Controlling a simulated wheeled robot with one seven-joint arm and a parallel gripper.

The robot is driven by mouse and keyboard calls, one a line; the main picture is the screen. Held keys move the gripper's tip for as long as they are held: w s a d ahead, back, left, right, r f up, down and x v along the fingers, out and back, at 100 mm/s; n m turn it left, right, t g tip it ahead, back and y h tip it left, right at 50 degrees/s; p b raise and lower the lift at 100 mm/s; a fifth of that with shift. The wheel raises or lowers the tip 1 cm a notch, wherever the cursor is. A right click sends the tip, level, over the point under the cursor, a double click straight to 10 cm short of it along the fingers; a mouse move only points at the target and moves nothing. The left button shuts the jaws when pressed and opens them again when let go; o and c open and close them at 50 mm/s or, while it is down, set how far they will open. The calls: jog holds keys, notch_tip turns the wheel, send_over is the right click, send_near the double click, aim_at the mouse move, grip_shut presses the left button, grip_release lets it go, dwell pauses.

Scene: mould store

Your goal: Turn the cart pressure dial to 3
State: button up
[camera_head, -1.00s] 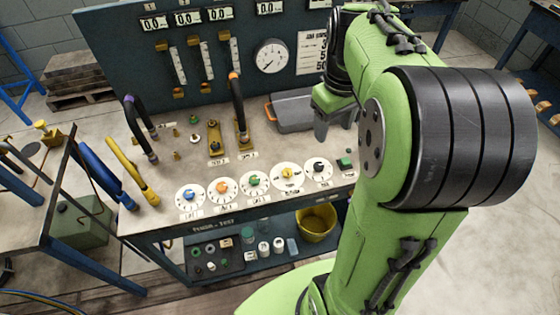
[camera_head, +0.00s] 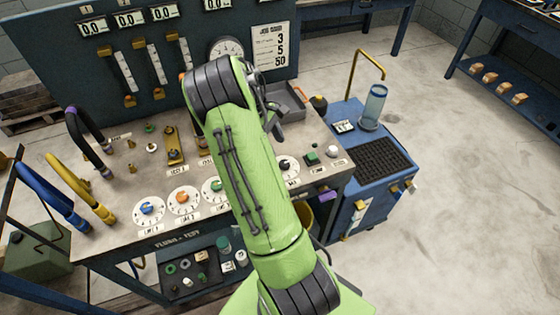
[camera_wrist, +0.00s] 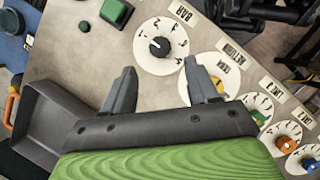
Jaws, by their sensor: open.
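A white round dial with a black knob and a label that seems to read BAR (camera_wrist: 157,60) shows in the wrist view, just beyond my fingertips. In the head view this dial (camera_head: 293,170) is partly hidden by my arm. The knob's exact setting is too small to read. My gripper (camera_wrist: 159,70) is open and empty, above the bench top. A yellow-knob dial (camera_wrist: 226,73) sits to its right in the wrist view, partly covered by a finger. A blue cart (camera_head: 378,185) stands right of the bench. A clear cylinder (camera_head: 373,108) stands on it.
Dials with blue (camera_head: 148,209), orange (camera_head: 183,199) and green (camera_head: 213,189) knobs line the bench front. A green button block (camera_head: 312,158) lies right of the black-knob dial. A grey tray (camera_wrist: 52,125) is near my gripper. A job card (camera_head: 270,46) hangs behind.

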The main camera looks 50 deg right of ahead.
aim_at(285, 162)
jog(key=b+x, duration=0.1)
jog(key=x, duration=0.5)
jog(key=shift+s+f, duration=0.15)
jog(key=shift+f, duration=0.25)
jog(key=c, duration=1)
jog(key=shift+c, duration=0.2)
jog(key=shift+d+r+m, duration=0.1)
jog(key=shift+m, duration=0.2)
jog(key=m+y+p, duration=0.1)
jog(key=m, duration=0.2)
jog(key=shift+d+m+y, duration=0.15)
jog(key=shift+m+y, duration=0.15)
jog(key=shift+y, duration=0.1)
jog(key=m, duration=0.2)
jog(key=m+y+p, duration=0.1)
jog(key=m, duration=0.1)
jog(key=shift+d+m+t+y, duration=0.2)
jog(key=shift+m+t+y, duration=0.1)
jog(key=m+t+y+p, duration=0.1)
jog(key=m, duration=0.3)
jog(key=shift+s+d, duration=0.1)
jog(key=shift+s, duration=0.1)
jog(key=shift+s+m+t+y+p, duration=0.1)
jog(key=shift+m+t+y+p, duration=0.25)
jog(key=shift+m, duration=0.9)
jog(key=shift+m+t+y+p, duration=0.15)
jog(key=shift+m+t, duration=0.3)
jog(key=shift+m, duration=0.8)
